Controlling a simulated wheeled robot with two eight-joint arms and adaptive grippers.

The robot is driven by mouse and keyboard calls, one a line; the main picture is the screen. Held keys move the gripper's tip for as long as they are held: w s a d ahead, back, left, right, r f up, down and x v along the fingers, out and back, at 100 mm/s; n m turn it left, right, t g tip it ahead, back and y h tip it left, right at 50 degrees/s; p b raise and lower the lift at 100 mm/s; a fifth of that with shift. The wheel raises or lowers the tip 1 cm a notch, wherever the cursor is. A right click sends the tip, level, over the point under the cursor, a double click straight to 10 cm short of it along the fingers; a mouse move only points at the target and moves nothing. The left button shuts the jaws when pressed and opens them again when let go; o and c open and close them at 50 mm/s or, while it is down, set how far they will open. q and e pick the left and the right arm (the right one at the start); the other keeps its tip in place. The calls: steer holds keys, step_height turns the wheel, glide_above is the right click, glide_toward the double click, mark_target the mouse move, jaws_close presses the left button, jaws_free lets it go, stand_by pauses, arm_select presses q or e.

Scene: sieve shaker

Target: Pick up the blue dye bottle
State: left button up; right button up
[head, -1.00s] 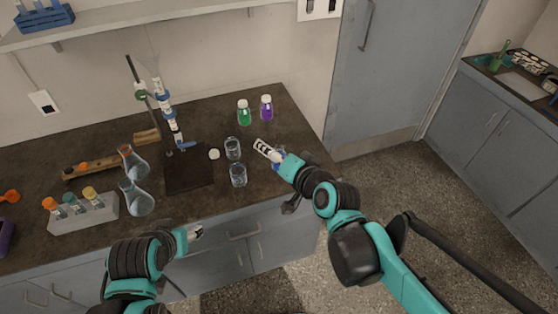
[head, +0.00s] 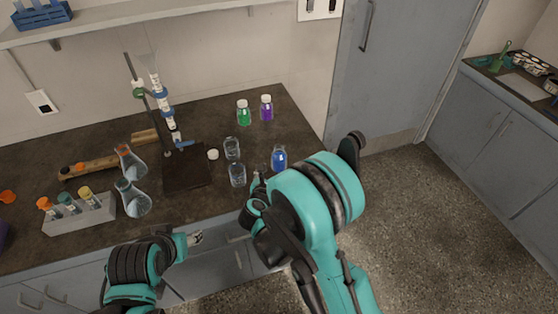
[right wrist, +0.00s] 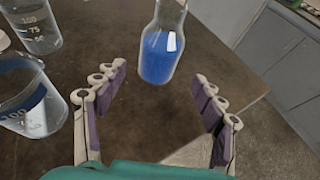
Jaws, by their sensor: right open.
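The blue dye bottle (head: 279,158) stands upright on the dark counter, near its right front edge. In the right wrist view the bottle (right wrist: 160,55) stands just beyond the fingertips, roughly midway between them; its top is cut off. My right gripper (right wrist: 158,74) is open with nothing between its fingers. In the head view my right gripper (head: 259,180) is mostly hidden by my own arm, just left of the bottle. My left gripper (head: 195,238) is low in front of the counter, too small to tell open from shut.
Two clear beakers (head: 237,174) stand left of the bottle; one shows close to the left finger in the right wrist view (right wrist: 35,105). A green bottle (head: 243,113) and a purple bottle (head: 266,108) stand behind. Flasks (head: 133,198) and a rack (head: 80,215) are left.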

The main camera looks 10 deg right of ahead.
mark_target(279, 162)
steer(key=b+x, duration=0.2)
steer(key=x, duration=0.5)
steer(key=shift+w+a+r, duration=0.1)
steer(key=shift+a+r, duration=0.05)
steer(key=shift+r, duration=0.2)
steer(key=shift+c, duration=0.6)
steer(key=c, duration=1.3)
